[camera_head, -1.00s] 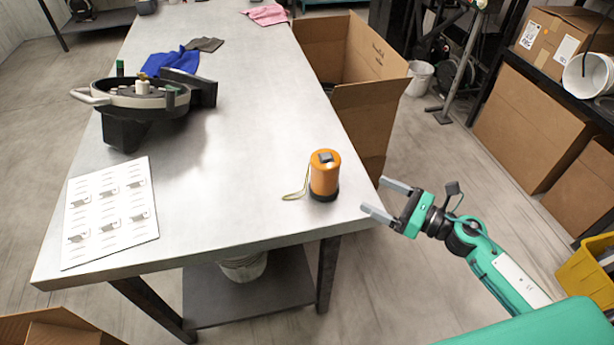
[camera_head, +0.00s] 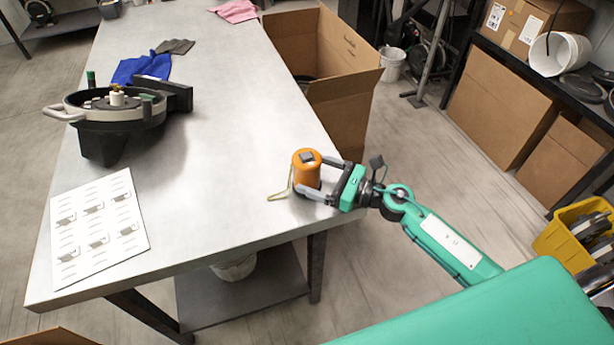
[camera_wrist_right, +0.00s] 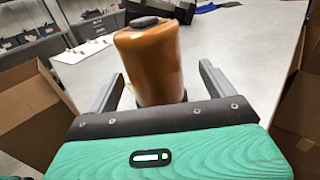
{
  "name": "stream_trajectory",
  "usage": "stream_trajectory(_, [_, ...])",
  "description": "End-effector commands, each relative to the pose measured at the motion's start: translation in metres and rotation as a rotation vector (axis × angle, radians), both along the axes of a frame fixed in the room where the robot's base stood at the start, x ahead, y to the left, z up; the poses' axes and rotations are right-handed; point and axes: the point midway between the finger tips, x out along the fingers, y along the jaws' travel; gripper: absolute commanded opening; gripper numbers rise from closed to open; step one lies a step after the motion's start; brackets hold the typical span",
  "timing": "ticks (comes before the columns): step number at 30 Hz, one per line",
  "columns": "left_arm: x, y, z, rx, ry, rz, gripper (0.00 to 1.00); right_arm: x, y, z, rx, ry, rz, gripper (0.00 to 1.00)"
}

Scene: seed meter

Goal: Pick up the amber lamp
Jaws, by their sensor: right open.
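The amber lamp (camera_head: 306,170) stands upright near the table's right front edge, an orange cylinder with a dark top button and a yellow cord loop (camera_head: 281,192) on its left. My right gripper (camera_head: 320,178) is open, coming in from the right with its fingers at table height on either side of the lamp. In the right wrist view the lamp (camera_wrist_right: 151,62) stands between the two open fingers (camera_wrist_right: 158,88), with gaps visible on both sides. The lamp's base is partly hidden behind the gripper. My left gripper is not in view.
The grey table (camera_head: 220,150) is clear around the lamp. A black seed meter (camera_head: 110,125) and a white sheet with small parts (camera_head: 97,230) lie on the left. An open cardboard box (camera_head: 340,110) stands against the table's right side.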

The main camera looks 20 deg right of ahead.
Motion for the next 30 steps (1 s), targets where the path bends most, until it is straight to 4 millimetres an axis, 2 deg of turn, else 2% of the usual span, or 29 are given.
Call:
stream_trajectory(2, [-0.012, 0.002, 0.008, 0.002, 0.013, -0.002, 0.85, 0.006, 0.011, 0.007, 0.003, -0.001, 0.000, 0.86])
stream_trajectory(9, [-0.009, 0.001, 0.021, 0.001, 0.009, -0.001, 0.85, 0.024, 0.034, 0.005, 0.001, -0.001, 0.000, 0.86])
stream_trajectory(17, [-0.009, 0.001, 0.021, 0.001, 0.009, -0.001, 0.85, 0.027, 0.036, 0.002, -0.001, -0.001, 0.000, 0.86])
stream_trajectory(19, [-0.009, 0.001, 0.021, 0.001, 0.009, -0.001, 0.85, 0.027, 0.036, 0.002, -0.001, -0.001, 0.001, 0.78])
stream_trajectory(25, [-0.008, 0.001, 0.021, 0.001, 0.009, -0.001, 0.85, 0.026, 0.036, 0.002, -0.001, -0.001, 0.000, 0.39])
stream_trajectory(27, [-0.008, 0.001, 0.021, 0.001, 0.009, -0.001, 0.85, 0.026, 0.036, 0.003, 0.000, -0.001, 0.000, 0.35])
stream_trajectory(30, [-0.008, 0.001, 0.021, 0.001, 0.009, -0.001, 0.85, 0.026, 0.036, 0.003, 0.000, -0.001, 0.000, 0.35])
